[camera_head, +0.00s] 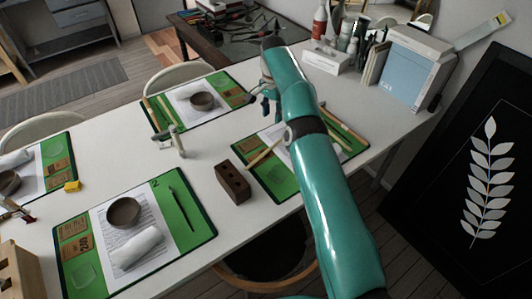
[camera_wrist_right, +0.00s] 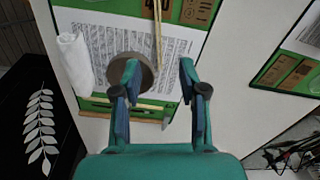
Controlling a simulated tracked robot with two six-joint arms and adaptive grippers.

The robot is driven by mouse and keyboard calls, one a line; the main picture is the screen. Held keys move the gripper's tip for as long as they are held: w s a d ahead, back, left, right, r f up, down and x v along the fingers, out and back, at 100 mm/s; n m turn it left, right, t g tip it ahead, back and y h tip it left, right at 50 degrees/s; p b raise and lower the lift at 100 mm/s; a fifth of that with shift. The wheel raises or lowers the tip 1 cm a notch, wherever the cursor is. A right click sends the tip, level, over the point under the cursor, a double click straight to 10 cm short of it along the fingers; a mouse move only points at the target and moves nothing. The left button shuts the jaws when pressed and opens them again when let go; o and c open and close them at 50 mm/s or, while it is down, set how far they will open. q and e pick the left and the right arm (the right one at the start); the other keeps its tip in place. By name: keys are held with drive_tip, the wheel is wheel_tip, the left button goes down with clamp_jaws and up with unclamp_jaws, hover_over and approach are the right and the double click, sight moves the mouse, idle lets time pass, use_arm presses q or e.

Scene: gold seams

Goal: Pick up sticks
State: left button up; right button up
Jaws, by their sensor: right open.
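Thin tan sticks (camera_head: 345,128) lie on the right green mat in the head view, partly hidden by my right arm. Another light stick (camera_head: 263,155) lies slanted on that mat's left part, beside the brown block. Two more sticks (camera_head: 151,115) lie along the left of the far mat. In the wrist view, sticks (camera_wrist_right: 158,32) run up the mat, and others (camera_wrist_right: 150,106) lie crosswise near the fingers. My right gripper (camera_head: 267,98) is above the table; the wrist view shows it (camera_wrist_right: 160,108) open and empty. My left gripper is not in view.
A brown block with holes (camera_head: 232,183) stands mid-table. Green mats (camera_head: 200,226) hold bowls (camera_head: 123,212), papers and a rolled white cloth (camera_head: 136,247). A small pale upright object (camera_head: 178,143) stands near the far mat. Bottles and a blue-white box (camera_head: 410,75) crowd the back right.

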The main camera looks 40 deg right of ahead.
drive_tip(key=b, duration=0.3)
hover_over(271, 147)
wheel_tip(271, 147, down, 5)
drive_tip(key=f, duration=0.3)
drive_tip(key=shift+w+d+f, duration=0.1)
drive_tip(key=shift+w+d, duration=0.05)
drive_tip(key=shift+w, duration=0.05)
drive_tip(key=shift+f, duration=0.5)
drive_tip(key=f, duration=0.2)
drive_tip(key=f+p, duration=0.1)
drive_tip(key=f, duration=0.1)
drive_tip(key=shift+s+a, duration=0.2)
drive_tip(key=shift+s, duration=0.1)
drive_tip(key=shift+f, duration=0.6)
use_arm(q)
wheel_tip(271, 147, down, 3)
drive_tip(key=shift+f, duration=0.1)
use_arm(e)
clamp_jaws()
